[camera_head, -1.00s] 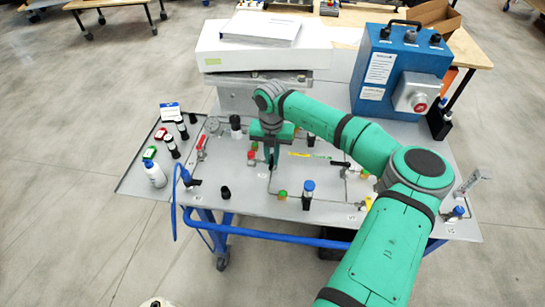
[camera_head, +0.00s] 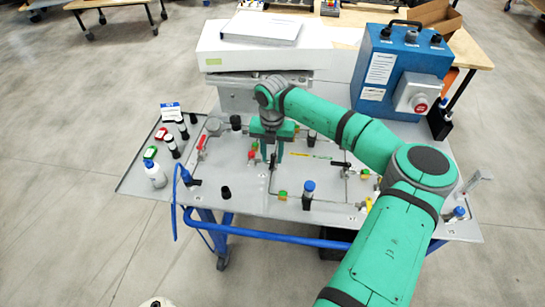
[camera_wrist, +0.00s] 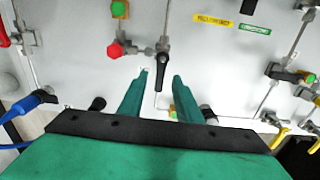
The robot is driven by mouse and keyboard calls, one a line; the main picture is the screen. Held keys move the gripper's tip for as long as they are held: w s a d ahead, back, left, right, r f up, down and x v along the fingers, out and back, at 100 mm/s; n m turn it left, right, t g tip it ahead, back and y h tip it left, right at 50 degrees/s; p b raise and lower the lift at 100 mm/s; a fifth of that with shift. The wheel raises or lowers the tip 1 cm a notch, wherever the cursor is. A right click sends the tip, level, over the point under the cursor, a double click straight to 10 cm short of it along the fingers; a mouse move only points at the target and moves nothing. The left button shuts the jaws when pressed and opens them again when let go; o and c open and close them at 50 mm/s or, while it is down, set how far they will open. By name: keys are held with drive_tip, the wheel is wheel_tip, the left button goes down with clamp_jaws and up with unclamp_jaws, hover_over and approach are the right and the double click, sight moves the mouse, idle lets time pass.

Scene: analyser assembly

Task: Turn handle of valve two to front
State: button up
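A valve with a black lever handle (camera_wrist: 162,62) sits on the grey panel, near the top middle of the wrist view. The lever points down that picture, towards the front edge of the panel. In the head view the handle (camera_head: 273,160) shows as a small dark piece by my fingers. My gripper (camera_wrist: 159,80) is open, one green finger on each side of the lever's lower end, with a gap visible on both sides. In the head view my gripper (camera_head: 273,153) points down over the panel. No valve number is readable, so I cannot tell which is valve two.
A red knob (camera_wrist: 114,50) stands left of the lever. Another black lever (camera_head: 341,164) lies to the right. A red-handled valve (camera_head: 202,143) stands left. A blue box (camera_head: 385,85) and white unit (camera_head: 260,50) are behind.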

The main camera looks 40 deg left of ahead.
sight(272, 162)
wheel_tip(272, 162, up, 10)
drive_tip(key=shift+f, duration=0.25)
idle(0.5)
